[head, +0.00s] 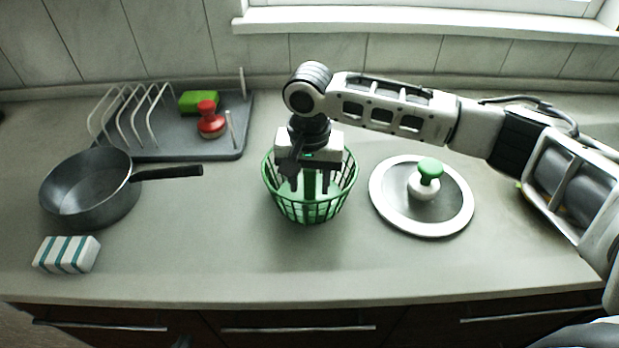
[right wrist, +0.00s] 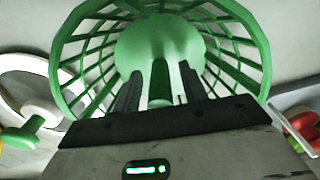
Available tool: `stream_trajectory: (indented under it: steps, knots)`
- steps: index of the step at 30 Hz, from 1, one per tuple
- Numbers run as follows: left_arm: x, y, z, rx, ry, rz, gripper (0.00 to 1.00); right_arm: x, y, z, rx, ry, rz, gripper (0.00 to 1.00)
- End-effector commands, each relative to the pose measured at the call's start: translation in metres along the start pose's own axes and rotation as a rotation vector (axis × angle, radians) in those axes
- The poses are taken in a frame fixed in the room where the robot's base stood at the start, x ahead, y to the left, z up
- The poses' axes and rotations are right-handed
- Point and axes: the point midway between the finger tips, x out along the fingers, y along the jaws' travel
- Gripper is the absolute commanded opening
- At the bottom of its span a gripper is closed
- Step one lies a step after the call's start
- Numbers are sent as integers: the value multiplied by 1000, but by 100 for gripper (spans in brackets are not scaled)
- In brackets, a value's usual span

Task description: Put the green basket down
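The green basket (head: 311,211) is in the middle of the worktop, upright, and appears to rest on it. Its slatted wall (right wrist: 255,45) and rounded green floor also show in the right wrist view. A green post (right wrist: 160,80) stands up at its centre. My right gripper (head: 309,187) points down inside the basket. Its two fingers (right wrist: 160,92) are apart on either side of the post, with a gap seeming to show on both sides. The fingertips' lower ends are partly hidden by the basket wall. My left gripper is not in view.
A lid (head: 390,215) with a green-topped knob lies right of the basket. A grey pan (head: 90,190), a striped block (head: 67,254) and a grey rack tray (head: 190,148) with a green sponge (head: 198,101) and red-knobbed item (head: 210,122) are left. The front worktop is clear.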

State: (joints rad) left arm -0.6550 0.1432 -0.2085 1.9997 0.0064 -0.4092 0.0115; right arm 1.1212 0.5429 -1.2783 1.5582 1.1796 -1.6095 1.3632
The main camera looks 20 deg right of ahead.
Motion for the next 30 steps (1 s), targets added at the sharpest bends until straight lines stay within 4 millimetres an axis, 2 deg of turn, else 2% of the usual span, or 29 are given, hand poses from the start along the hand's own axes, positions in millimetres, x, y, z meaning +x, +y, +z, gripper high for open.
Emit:
stream_trajectory:
  steps: [5, 8, 21, 25, 30]
  knots:
    - [1, 0, 4, -1, -4, 0, 0, -2, 0, -1, -1, 3, -1, 43]
    - [0, 0, 4, -2, -6, 0, 0, -14, -1, -1, 0, 3, -3, 43]
    - [0, 1, 2, -2, 0, 2, 0, -102, -1, 0, -1, 2, -3, 43]
    - [1, 1, 2, -3, 0, 2, 0, -116, -1, 0, -1, 1, -1, 43]
    - [1, 1, 2, -3, 0, 2, 0, -123, 0, 0, 0, 0, 0, 43]
